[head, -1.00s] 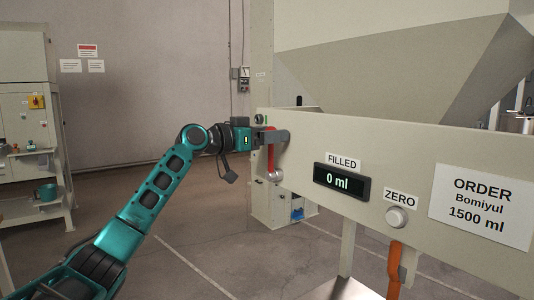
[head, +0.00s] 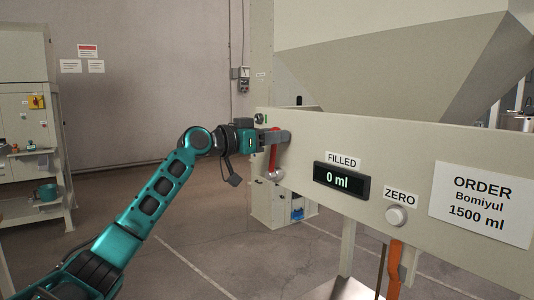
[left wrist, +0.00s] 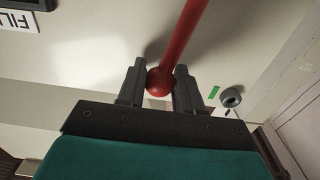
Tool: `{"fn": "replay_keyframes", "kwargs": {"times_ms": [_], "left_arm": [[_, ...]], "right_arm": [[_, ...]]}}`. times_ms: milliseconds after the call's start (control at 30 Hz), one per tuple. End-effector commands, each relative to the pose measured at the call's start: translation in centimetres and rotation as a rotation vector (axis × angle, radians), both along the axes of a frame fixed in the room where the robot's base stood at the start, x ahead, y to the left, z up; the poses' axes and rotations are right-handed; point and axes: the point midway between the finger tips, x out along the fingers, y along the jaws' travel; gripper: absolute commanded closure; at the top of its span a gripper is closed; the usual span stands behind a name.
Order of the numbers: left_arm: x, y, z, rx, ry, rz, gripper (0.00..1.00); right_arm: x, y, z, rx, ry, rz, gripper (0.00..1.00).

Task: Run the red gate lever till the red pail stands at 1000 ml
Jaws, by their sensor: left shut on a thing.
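The red gate lever (head: 273,158) stands near upright at the left end of the beige panel, above a silver hub (head: 275,176). My left gripper (head: 276,137) is at its upper end. In the left wrist view the lever's round red knob (left wrist: 160,82) sits between the two grey fingers of this gripper (left wrist: 159,88), which is shut on it. The FILLED display (head: 338,181) reads 0 ml. The red pail cannot be made out in either view. My right gripper is not in view.
A white ZERO button (head: 396,216) sits right of the display. An order sign (head: 480,205) reads Bomiyul 1500 ml. An orange-red bar (head: 394,270) hangs below the panel. A large hopper (head: 400,65) rises behind. Shelving (head: 35,150) stands far left, with open floor between.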

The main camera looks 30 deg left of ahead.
Motion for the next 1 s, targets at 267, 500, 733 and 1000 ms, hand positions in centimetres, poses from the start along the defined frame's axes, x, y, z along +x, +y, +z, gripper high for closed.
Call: {"fn": "replay_keyframes", "kwargs": {"times_ms": [267,500,733,1000], "left_arm": [[-0.5,-1.6,-1.1,0.004,0.012,-0.002,0.82],[-1.0,-2.9,-1.5,0.003,0.015,-0.003,0.82],[-1.4,-3.8,-1.8,-0.001,0.014,-0.004,0.8],[-1.4,-3.9,-1.7,-0.001,0.013,-0.004,0.8]], "right_arm": [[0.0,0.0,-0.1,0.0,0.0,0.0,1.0],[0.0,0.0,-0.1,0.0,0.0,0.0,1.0],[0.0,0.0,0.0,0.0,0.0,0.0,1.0],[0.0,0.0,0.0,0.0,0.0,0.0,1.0]]}}
